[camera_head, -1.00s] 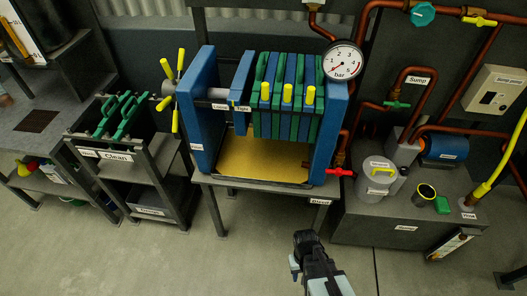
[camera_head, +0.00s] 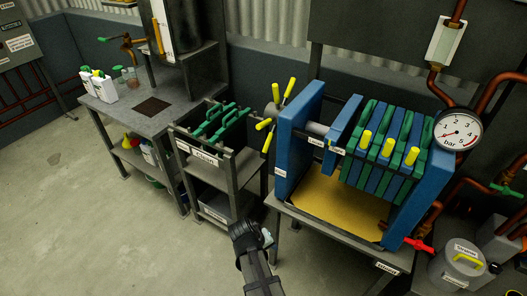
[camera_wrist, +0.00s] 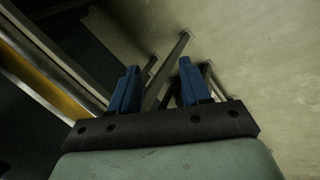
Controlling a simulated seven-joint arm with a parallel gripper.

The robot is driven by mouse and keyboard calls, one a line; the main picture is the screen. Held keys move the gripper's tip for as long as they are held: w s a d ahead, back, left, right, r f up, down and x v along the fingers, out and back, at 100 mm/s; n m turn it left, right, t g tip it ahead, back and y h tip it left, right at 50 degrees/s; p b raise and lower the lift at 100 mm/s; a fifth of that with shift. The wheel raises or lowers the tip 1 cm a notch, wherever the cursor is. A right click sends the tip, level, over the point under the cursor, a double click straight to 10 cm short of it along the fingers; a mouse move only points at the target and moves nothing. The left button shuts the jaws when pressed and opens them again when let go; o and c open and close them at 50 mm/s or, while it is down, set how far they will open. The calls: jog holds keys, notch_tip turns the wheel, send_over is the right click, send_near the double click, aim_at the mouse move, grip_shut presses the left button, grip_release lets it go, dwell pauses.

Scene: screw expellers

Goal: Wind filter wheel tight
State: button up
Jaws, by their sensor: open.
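The filter wheel (camera_head: 272,110) has a grey hub and yellow spokes. It sits on the left outer side of the blue end frame (camera_head: 298,137) of the filter press. A grey screw (camera_head: 317,129) runs from that frame to a blue pressing plate (camera_head: 342,123), beside a label reading "Tight". Green and blue plates (camera_head: 385,140) with yellow handles stand to the right. My arm reaches up from the bottom of the head view, left of the press table and below the wheel, not touching it. My gripper shows in the wrist view (camera_wrist: 157,88), with two blue fingers apart and nothing between them.
A rack labelled "Clean" (camera_head: 215,165) with green-handled plates stands left of the press. A grey bench (camera_head: 135,110) with bottles is farther left. A pressure gauge (camera_head: 457,130) and copper pipes are at the right. Open floor lies at the lower left.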

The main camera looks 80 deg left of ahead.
jog(key=s+a+r+n+t+y, duration=0.2)
jog(key=s+a+r+n, duration=0.1)
jog(key=s+a+r, duration=0.45)
jog(key=n+t+y, duration=0.6)
jog(key=n+t, duration=0.3)
jog(key=n, duration=0.1)
send_near(257, 128)
jog(key=x, duration=1.3)
jog(key=shift+a+f, duration=0.35)
grip_shut()
